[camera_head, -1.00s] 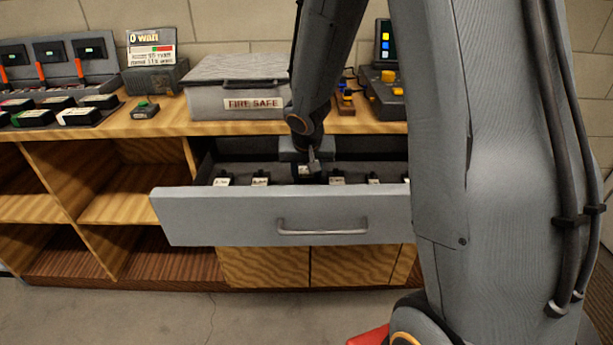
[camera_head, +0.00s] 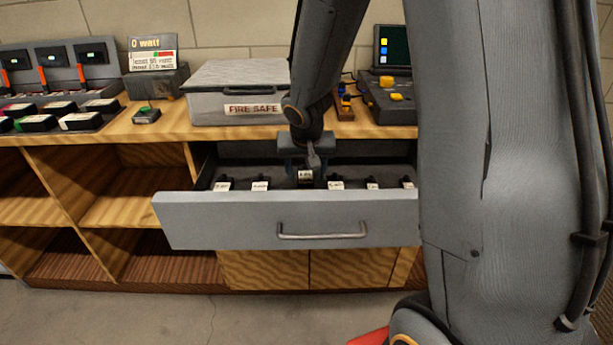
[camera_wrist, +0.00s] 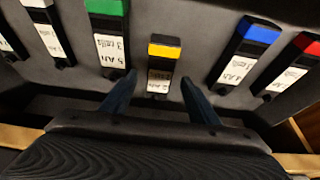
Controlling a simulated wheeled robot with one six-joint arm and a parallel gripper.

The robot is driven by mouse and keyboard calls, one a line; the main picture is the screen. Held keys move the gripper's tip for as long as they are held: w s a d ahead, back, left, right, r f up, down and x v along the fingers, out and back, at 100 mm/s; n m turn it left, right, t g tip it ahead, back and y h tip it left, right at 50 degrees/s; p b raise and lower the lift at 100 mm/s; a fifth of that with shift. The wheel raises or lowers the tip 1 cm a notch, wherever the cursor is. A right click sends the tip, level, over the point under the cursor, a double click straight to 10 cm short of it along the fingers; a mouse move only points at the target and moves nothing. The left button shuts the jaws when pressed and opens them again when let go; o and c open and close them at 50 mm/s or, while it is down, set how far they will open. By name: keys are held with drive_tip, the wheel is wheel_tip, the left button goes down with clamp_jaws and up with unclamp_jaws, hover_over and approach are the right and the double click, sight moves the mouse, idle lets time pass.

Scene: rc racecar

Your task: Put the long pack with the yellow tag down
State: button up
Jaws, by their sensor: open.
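The long pack with the yellow tag (camera_wrist: 162,66) lies in the open drawer, its yellow end away from my gripper and a white label along its body. In the head view its pale label (camera_head: 305,176) shows just below my gripper. My gripper (camera_wrist: 160,92) is open over the drawer, with one dark finger on each side of the pack's near part and a gap showing on both sides. In the head view my gripper (camera_head: 306,165) is low inside the drawer, partly hidden by its own wrist.
The grey drawer (camera_head: 250,222) is pulled out and holds a row of several packs. A green-tagged pack (camera_wrist: 108,38) lies left of the yellow one and a blue-tagged pack (camera_wrist: 243,53) lies right. The fire safe (camera_head: 240,95) stands on the bench above.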

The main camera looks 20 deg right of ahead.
drive_tip(key=p+v, duration=0.1)
drive_tip(key=v, duration=0.7)
drive_tip(key=shift+r, duration=0.1)
